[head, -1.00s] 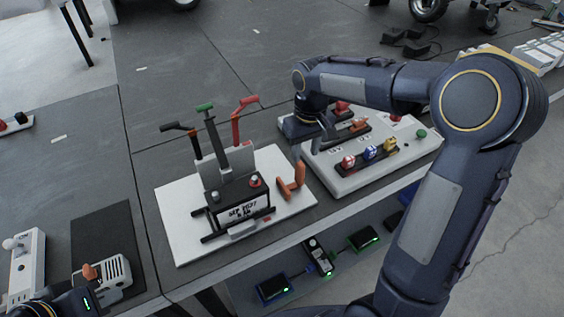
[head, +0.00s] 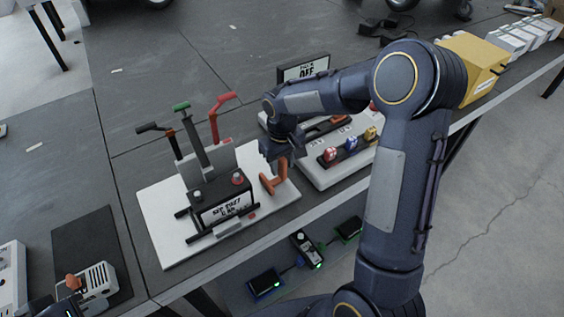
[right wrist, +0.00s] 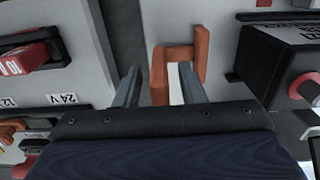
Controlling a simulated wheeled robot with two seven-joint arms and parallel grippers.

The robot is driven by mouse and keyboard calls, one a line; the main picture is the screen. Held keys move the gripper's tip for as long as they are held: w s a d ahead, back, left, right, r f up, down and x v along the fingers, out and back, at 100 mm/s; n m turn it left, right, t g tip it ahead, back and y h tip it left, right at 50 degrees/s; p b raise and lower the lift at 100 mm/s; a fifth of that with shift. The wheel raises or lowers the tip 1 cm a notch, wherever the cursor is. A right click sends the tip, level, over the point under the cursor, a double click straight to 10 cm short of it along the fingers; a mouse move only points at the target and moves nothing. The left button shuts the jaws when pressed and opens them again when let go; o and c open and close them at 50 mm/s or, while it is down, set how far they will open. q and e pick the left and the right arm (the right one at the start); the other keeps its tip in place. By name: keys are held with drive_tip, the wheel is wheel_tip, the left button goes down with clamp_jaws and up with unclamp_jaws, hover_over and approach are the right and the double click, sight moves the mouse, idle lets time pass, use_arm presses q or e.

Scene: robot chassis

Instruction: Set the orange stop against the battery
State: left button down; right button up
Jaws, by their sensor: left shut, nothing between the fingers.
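The orange stop (head: 273,183) stands on the white board (head: 165,235), right of the battery, with a gap between them. The battery (head: 226,208) is a black box with a white label and a red terminal; its side also shows in the right wrist view (right wrist: 262,62). My right gripper (head: 274,165) is low over the stop. In the right wrist view its fingers (right wrist: 159,92) are apart, with one leg of the orange stop (right wrist: 158,75) between them. Contact cannot be told. My left gripper (head: 66,306) is shut and empty at the bottom left, partly cut off.
Levers with black, green and red handles (head: 222,103) rise behind the battery. A white panel (head: 330,176) with red, blue and yellow knobs lies right of the stop. A white device (head: 98,283) sits on a black mat at bottom left. The dark bench behind is mostly clear.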

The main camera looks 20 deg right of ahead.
sight(266, 181)
clamp_jaws()
drive_tip(key=shift+a, duration=0.1)
drive_tip(key=shift+s+a+b, duration=0.2)
drive_tip(key=shift+a, duration=1)
drive_tip(key=shift+s+a+b, duration=0.15)
drive_tip(key=shift+a, duration=1)
unclamp_jaws()
drive_tip(key=shift+a, duration=0.1)
drive_tip(key=shift+r, duration=0.1)
wheel_tip(266, 181, up, 8)
